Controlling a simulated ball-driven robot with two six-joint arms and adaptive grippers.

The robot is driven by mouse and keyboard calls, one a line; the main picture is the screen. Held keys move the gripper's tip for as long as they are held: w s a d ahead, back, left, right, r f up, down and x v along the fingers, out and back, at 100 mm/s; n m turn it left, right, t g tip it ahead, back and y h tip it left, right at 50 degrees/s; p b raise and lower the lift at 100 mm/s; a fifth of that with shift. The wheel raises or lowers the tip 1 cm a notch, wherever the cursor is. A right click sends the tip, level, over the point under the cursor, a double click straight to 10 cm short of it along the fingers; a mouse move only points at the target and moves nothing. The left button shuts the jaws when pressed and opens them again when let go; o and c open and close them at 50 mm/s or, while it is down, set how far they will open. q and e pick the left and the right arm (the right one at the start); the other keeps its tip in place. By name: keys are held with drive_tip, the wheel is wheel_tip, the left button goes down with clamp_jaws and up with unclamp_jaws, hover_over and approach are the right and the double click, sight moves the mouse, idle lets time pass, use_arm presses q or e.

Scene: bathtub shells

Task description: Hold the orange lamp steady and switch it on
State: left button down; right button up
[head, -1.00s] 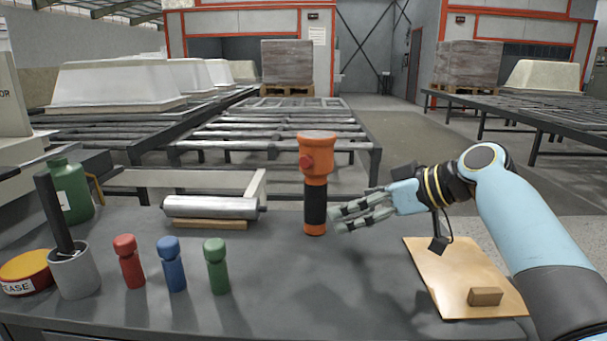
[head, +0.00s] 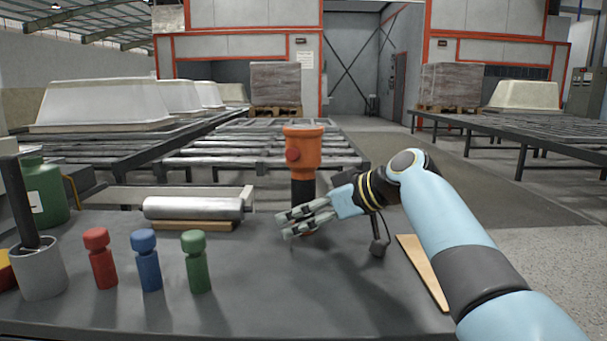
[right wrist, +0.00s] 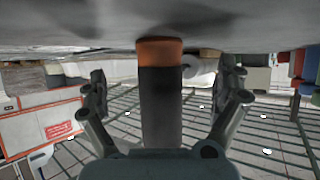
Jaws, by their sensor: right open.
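The orange lamp (head: 305,147) stands upright on the grey table, with a round red button (head: 292,155) on its head and a black grip below. My right gripper (head: 288,226) is open at the lower part of the lamp and hides some of it in the head view. In the right wrist view, the black grip (right wrist: 161,110) and orange base (right wrist: 160,50) stand between the two spread fingers of my right gripper (right wrist: 163,82), with gaps on both sides. My left gripper is not in view.
Red (head: 100,260), blue (head: 147,262) and green (head: 196,264) pegs stand at the front left. A metal roller (head: 195,208) lies behind them. A grey cup (head: 40,274) and a green jug (head: 45,190) are at far left. A tan board (head: 422,270) lies at right.

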drive_tip(key=c, duration=1.6)
drive_tip(key=shift+o, duration=0.2)
